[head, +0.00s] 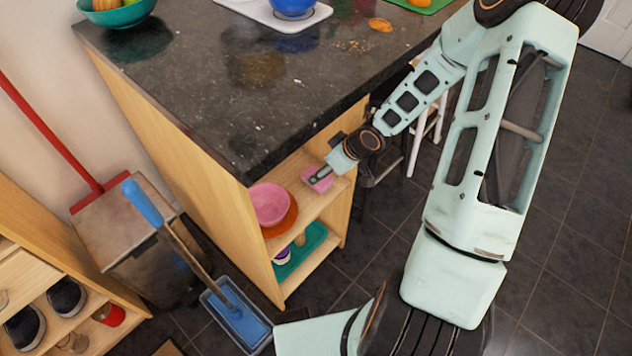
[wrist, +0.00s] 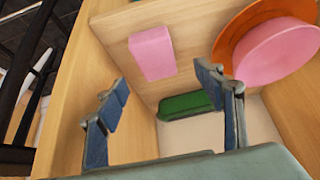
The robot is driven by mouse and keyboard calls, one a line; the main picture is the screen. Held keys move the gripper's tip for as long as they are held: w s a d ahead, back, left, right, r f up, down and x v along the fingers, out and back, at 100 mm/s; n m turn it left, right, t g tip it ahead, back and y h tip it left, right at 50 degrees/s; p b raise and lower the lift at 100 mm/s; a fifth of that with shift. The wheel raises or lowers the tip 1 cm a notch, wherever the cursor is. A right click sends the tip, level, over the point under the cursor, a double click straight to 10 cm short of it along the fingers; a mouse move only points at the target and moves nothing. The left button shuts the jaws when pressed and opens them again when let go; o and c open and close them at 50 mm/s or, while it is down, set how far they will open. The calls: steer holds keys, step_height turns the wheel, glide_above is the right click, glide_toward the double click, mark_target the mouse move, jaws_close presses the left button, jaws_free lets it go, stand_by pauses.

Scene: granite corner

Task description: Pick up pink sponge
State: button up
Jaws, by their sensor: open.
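The pink sponge (head: 317,183) lies on the upper shelf of the wooden unit under the granite counter, near the shelf's open edge. In the wrist view the sponge (wrist: 152,52) is a plain pink block, fully visible beyond the fingertips. My gripper (head: 318,176) is at the shelf opening, overlapping part of the sponge in the head view. In the wrist view my gripper (wrist: 162,82) is open and empty, one finger on each side, with the sponge ahead of the gap. No contact between finger and sponge is visible.
A pink bowl (head: 270,203) on an orange plate (head: 285,221) shares the shelf, right of the sponge in the wrist view (wrist: 278,50). The granite countertop (head: 215,100) overhangs the shelf. A teal tray (head: 306,246) is below.

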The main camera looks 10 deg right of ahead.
steer(key=b+x, duration=0.2)
steer(key=x, duration=0.1)
steer(key=b+x, duration=0.1)
steer(key=x, duration=0.1)
steer(key=shift+s+d+f, duration=0.1)
steer(key=shift+d+f, duration=0.05)
steer(key=shift+d, duration=0.2)
steer(key=shift+w+a+f, duration=0.15)
steer(key=shift+w+f, duration=0.15)
steer(key=shift+f, duration=0.1)
steer(key=shift+r, duration=0.1)
steer(key=c, duration=0.8)
